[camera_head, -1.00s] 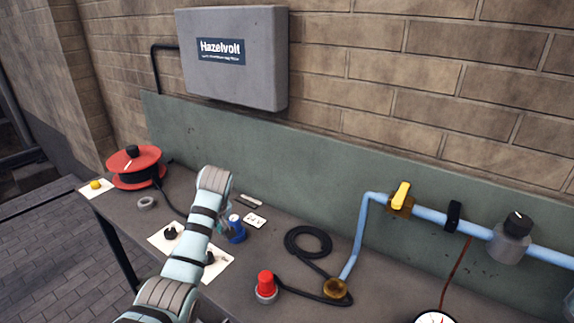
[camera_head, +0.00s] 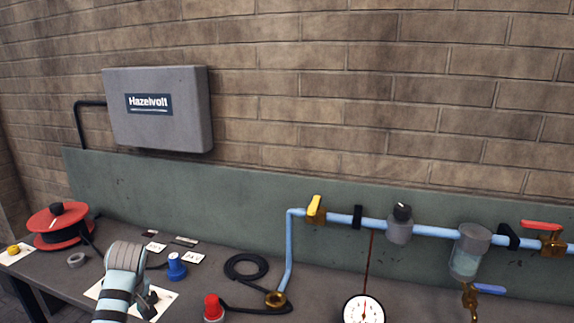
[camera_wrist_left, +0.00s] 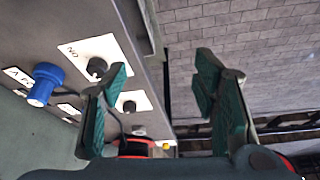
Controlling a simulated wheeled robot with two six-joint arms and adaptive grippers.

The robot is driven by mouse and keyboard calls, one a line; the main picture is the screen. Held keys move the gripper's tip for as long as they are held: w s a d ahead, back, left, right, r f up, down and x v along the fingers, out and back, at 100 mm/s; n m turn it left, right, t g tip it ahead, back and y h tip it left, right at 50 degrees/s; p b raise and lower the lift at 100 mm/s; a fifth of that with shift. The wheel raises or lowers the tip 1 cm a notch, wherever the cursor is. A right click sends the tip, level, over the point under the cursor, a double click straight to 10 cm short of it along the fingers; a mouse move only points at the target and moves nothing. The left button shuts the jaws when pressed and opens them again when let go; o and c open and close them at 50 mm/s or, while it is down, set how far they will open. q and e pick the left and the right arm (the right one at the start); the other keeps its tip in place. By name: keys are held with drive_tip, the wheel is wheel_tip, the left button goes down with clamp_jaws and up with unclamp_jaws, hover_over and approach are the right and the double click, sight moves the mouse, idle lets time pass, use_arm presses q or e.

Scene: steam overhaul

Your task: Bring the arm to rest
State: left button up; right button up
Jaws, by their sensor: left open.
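My left arm (camera_head: 122,280) comes in at the bottom left of the head view, over the front of the bench. My left gripper (camera_head: 148,301) is partly hidden there. In the left wrist view both teal fingers of the left gripper (camera_wrist_left: 164,72) are spread wide with nothing between them. The bench edge and the paved floor lie behind them. My right gripper is in neither view.
Near the left gripper are a white card (camera_wrist_left: 78,50) with a black knob (camera_wrist_left: 97,67), a blue knob (camera_head: 176,267) and a red reel (camera_head: 57,228). A red button (camera_head: 213,307), black hose (camera_head: 245,267), gauge (camera_head: 364,311) and blue pipe (camera_head: 437,231) are farther right.

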use_arm(q)
drive_tip(key=s+d+f+m, duration=0.15)
drive_tip(key=s+f, duration=0.35)
drive_tip(key=f, duration=0.5)
drive_tip(key=s+d+f+m+h, duration=0.1)
drive_tip(key=s+f+m, duration=0.25)
drive_tip(key=f, duration=0.65)
drive_tip(key=s+d+f+m, duration=0.1)
drive_tip(key=s+f+m, duration=0.1)
drive_tip(key=s+f, duration=0.5)
drive_tip(key=s+d+f+m, duration=0.2)
drive_tip(key=s+f, duration=0.4)
drive_tip(key=s, duration=0.5)
drive_tip(key=s+d+f+m+h, duration=0.1)
drive_tip(key=s+d+f+m, duration=0.1)
drive_tip(key=s+f, duration=0.4)
drive_tip(key=s+d+f+m+h, duration=0.1)
drive_tip(key=s+d+f, duration=0.2)
drive_tip(key=s, duration=1.3)
wheel_tip(320, 180, down, 3)
drive_tip(key=shift+s+f+m+g, duration=0.2)
drive_tip(key=shift+s+m+g, duration=0.1)
drive_tip(key=shift+m+g, duration=0.1)
